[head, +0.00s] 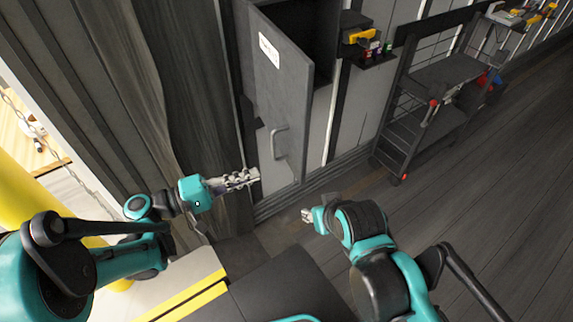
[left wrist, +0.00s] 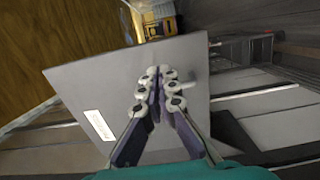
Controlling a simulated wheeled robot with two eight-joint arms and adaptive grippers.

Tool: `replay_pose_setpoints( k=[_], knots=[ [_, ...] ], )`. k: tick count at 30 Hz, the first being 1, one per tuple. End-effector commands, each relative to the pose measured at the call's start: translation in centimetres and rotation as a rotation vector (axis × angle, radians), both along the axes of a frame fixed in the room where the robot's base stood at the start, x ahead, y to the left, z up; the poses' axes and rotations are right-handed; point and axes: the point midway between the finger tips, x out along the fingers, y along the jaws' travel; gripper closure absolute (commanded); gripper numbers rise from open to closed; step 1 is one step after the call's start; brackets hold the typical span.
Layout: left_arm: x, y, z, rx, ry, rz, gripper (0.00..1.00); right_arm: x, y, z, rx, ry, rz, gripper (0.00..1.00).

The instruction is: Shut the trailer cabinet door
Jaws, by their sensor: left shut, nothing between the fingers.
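The grey cabinet door (head: 288,75) stands open, swung out from the dark cabinet interior (head: 312,25). It has a white label (head: 269,50) near its top and a bar handle (head: 278,142) lower down. My left gripper (head: 256,175) is shut and empty, just left of the door's lower part and below the handle in the head view. In the left wrist view the door (left wrist: 90,80) lies behind the shut left fingers (left wrist: 158,75); I cannot tell whether they touch it. My right gripper (head: 307,215) is low, below the door; its fingers are too small to read.
A small shelf (head: 368,55) with a yellow item and small coloured things is right of the cabinet. A dark step cart (head: 425,100) stands farther right. Yellow posts and a chain (head: 45,140) are at the left. The dark plank floor at right (head: 490,200) is clear.

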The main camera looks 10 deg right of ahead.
Motion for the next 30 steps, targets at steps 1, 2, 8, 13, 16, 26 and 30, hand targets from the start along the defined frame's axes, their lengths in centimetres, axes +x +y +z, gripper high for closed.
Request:
replay_pose_setpoints(
  k=[1,2,8,13,16,26,30],
  knots=[
    [0.0,-1.3,-0.2,0.0,0.0,-0.007,1.0,0.0,0.0,-0.4,0.0,0.0,0.0,0.6],
    [0.1,-1.9,-0.2,0.0,0.0,-0.007,1.0,0.0,0.0,-0.5,0.0,0.0,0.0,0.6],
    [0.9,-6.1,-0.2,0.001,0.0,-0.005,1.0,0.0,0.0,-1.3,0.0,0.0,0.0,0.6],
    [1.4,-8.6,-0.2,0.001,0.0,-0.002,1.0,0.0,0.0,-1.9,0.0,0.0,0.0,0.6],
    [1.6,-9.5,-0.1,0.001,0.0,-0.001,1.0,0.0,0.0,-2.1,0.0,0.0,0.0,0.6],
    [1.8,-10.1,0.0,0.001,0.0,0.001,1.0,0.0,0.0,-2.2,0.0,0.0,0.0,0.6],
    [1.8,-10.1,0.0,0.001,0.0,0.001,1.0,0.0,0.0,-2.2,0.0,0.0,0.0,0.6]
  ],
)
